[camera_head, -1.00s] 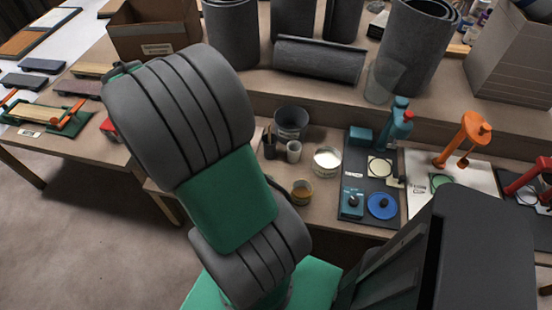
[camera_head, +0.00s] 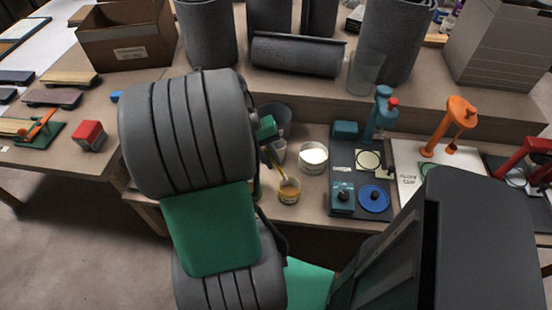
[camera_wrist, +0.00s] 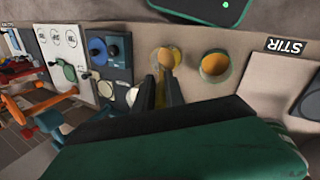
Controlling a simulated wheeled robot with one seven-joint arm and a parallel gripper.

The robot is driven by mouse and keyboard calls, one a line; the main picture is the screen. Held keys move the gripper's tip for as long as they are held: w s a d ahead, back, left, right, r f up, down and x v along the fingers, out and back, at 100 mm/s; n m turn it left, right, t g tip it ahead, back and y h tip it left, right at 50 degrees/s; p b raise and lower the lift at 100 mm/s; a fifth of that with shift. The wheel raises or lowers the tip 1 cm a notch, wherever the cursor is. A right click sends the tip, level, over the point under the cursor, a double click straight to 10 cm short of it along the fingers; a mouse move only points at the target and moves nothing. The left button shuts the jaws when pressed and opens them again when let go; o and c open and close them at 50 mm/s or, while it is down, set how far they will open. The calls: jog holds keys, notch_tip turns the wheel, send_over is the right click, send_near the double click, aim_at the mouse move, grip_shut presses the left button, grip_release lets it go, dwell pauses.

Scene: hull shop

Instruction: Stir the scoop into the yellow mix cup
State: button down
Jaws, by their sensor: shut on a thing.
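My gripper (camera_head: 270,152) is shut on the scoop (camera_head: 277,168), a thin yellow stick that slants down from the jaws. In the wrist view the scoop (camera_wrist: 165,64) runs from between my fingers (camera_wrist: 160,84) to a small cup with yellow contents (camera_wrist: 171,50). In the head view this cup (camera_head: 289,192) stands near the bench front, and the scoop's lower end is over or in its mouth. I cannot tell how deep. A second cup with orange-yellow contents (camera_wrist: 215,66) stands beside it in the wrist view. My arm mostly hides it in the head view.
A white-filled tub (camera_head: 313,158) and a dark bucket (camera_head: 276,117) stand behind the cup. A dark station with a blue disc (camera_head: 373,197) is to the right. A "STIR" label (camera_wrist: 287,46) lies beyond the second cup in the wrist view.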

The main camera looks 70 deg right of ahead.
jog(key=w+b+x, duration=0.1)
jog(key=b+x, duration=0.4)
jog(key=x, duration=0.4)
jog(key=shift+w+a+f, duration=0.2)
jog(key=shift+w+f, duration=0.15)
jog(key=shift+s, duration=0.1)
